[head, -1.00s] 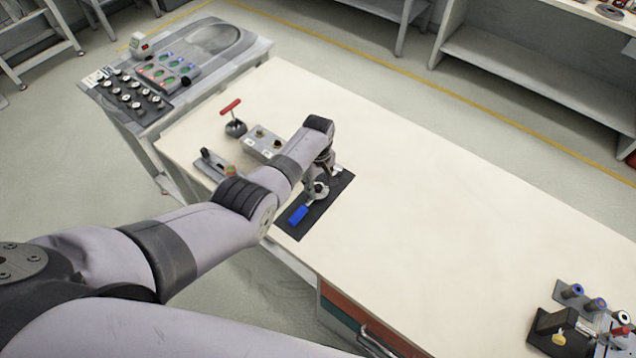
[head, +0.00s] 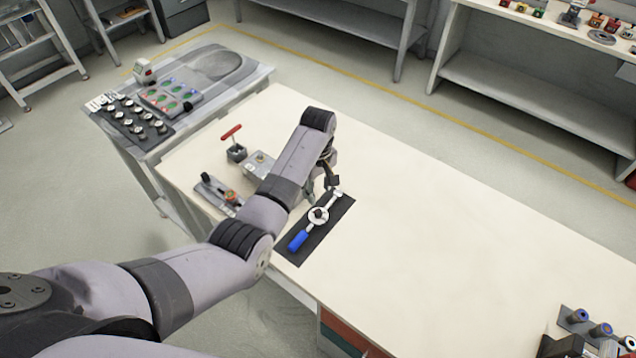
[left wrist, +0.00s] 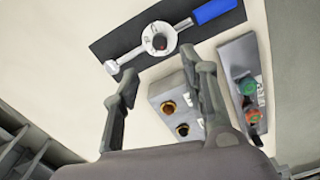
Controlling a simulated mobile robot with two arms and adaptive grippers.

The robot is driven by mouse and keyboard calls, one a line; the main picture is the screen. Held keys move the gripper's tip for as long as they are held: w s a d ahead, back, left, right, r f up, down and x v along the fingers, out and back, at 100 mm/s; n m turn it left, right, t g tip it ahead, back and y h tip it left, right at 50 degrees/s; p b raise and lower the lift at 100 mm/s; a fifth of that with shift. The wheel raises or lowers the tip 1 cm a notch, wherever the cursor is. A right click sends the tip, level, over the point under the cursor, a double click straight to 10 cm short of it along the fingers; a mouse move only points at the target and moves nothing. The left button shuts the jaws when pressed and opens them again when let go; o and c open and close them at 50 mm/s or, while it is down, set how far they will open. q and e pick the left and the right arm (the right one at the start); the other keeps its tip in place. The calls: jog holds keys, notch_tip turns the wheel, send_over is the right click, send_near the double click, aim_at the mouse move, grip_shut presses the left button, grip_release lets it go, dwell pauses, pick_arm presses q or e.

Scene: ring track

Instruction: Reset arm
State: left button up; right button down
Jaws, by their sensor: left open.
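My left gripper (head: 322,190) is above the cream table (head: 430,240), by the black mat (head: 320,236). On the mat lies a silver tool with a round dial (head: 318,215) and a blue handle (head: 298,240). In the left wrist view the gripper (left wrist: 165,85) is open and empty, its two fingers apart. The dial (left wrist: 160,40) and blue handle (left wrist: 214,11) show beyond the fingertips, clear of them. My right gripper is not in view.
A grey box with knobs (head: 258,166), a red-handled device (head: 235,150) and a plate with a green and an orange knob (head: 220,192) stand close by the arm. Blue-topped parts (head: 600,330) stand at the lower right. The table's middle is clear.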

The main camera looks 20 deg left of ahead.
pick_arm(q)
jog(key=shift+r, duration=1)
jog(key=shift+f, duration=0.1)
